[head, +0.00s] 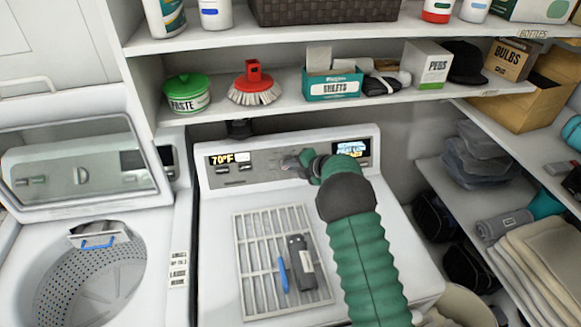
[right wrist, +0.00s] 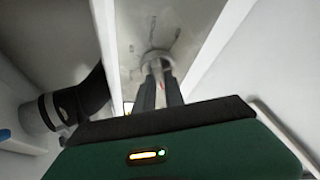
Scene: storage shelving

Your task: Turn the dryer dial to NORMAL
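The white dryer (head: 222,215) stands in the middle of the head view, with a grey control panel (head: 262,158) along its back. My right gripper (head: 297,164) reaches in front of this panel and hides most of the dial from the head. In the right wrist view the round grey dial (right wrist: 156,59) lies at the tips of my right gripper's dark fingers (right wrist: 160,72). The fingers stand a little apart there; I cannot tell whether they press on the dial. The dial's pointer and labels are not readable. My left gripper is not in view.
A vent grille (head: 257,289) on the dryer top carries a dark device (head: 299,262) and a blue pen (head: 282,273). A low shelf (head: 290,107) with several goods overhangs the panel. An open washer (head: 90,275) stands left, and side shelves with towels (head: 545,262) stand right.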

